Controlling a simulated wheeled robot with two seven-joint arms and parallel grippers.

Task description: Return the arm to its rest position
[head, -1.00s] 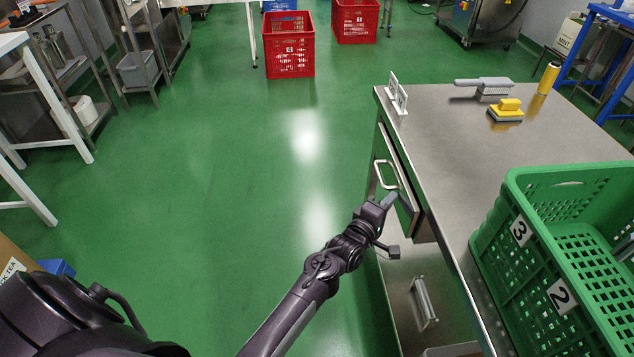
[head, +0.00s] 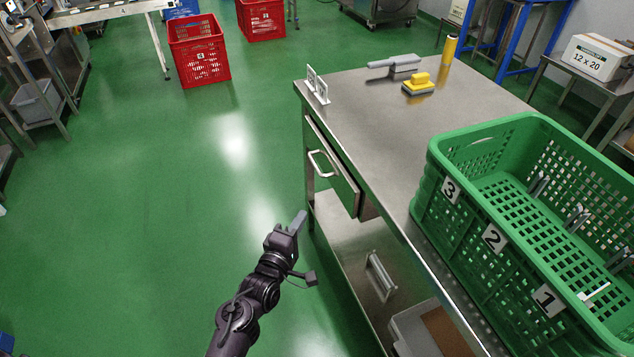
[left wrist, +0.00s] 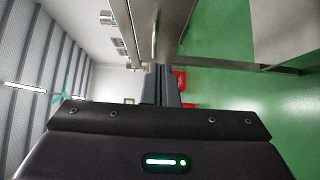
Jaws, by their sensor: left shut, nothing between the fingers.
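My left gripper (head: 299,219) is in the lower middle of the head view, shut and empty. It hangs over the green floor, beside the steel table (head: 345,105) and apart from it. In the left wrist view its closed fingers (left wrist: 161,84) point away with nothing between them. The table's drawer (head: 338,178) stands partly out, and its handle (head: 322,164) is above and right of my gripper in the picture, not touched by it. My right gripper is not in view.
A green crate (head: 427,205) with number labels stands on the table's right part. A brush (head: 401,66), a yellow-handled scrubber (head: 418,84) and a yellow cylinder (head: 449,50) lie or stand farther back. A red crate (head: 200,50) is on the floor. Floor left of my arm is clear.

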